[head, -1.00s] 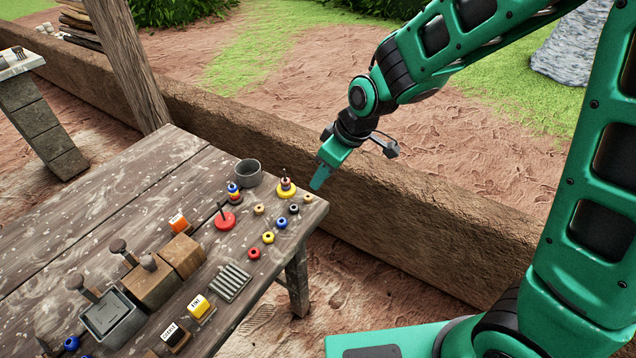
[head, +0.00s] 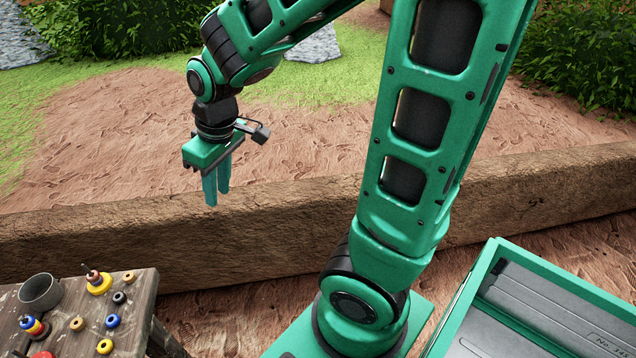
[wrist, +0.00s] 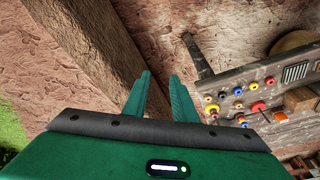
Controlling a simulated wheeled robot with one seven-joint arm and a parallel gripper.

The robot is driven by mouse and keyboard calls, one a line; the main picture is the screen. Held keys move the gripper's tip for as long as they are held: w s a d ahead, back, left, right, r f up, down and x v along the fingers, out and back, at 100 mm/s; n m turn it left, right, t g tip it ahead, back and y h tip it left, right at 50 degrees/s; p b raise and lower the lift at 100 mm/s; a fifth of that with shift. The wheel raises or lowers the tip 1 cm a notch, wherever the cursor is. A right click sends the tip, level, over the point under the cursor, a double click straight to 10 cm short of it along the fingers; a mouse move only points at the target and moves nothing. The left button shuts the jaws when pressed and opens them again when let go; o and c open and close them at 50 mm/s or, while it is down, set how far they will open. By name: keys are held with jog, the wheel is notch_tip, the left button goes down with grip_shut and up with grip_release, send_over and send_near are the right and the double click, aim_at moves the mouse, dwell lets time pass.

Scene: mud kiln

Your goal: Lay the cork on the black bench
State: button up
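My gripper (head: 217,196) hangs with its fingers pointing down, above the brown earth wall. In the wrist view its two green fingers (wrist: 161,77) stand apart with nothing seen between them. I cannot make out a cork in any view. I see no bench that I can tell is black. A weathered wooden table (head: 140,310) shows at the lower left of the head view, well away from my gripper. It also shows at the right of the wrist view (wrist: 222,90).
The table holds a grey cup (head: 40,292), a yellow disc with a peg (head: 99,284) and several small coloured rings. A long earth wall (head: 300,215) runs behind. A green-rimmed grey tray (head: 545,300), perhaps mine, lies at the lower right. Air around my gripper is clear.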

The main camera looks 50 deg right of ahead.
jog(key=s+d+r+m+g, duration=0.1)
jog(key=s+d+m, duration=0.4)
jog(key=s, duration=0.5)
jog(key=s+d+r+m+g, duration=0.1)
jog(key=s+d+r+m, duration=0.1)
jog(key=s+d+m, duration=0.3)
jog(key=s+d, duration=0.4)
jog(key=shift+s+d+g+h, duration=0.25)
jog(key=shift+s+g+h, duration=0.05)
jog(key=shift+s+h, duration=0.1)
jog(key=shift+w, duration=0.1)
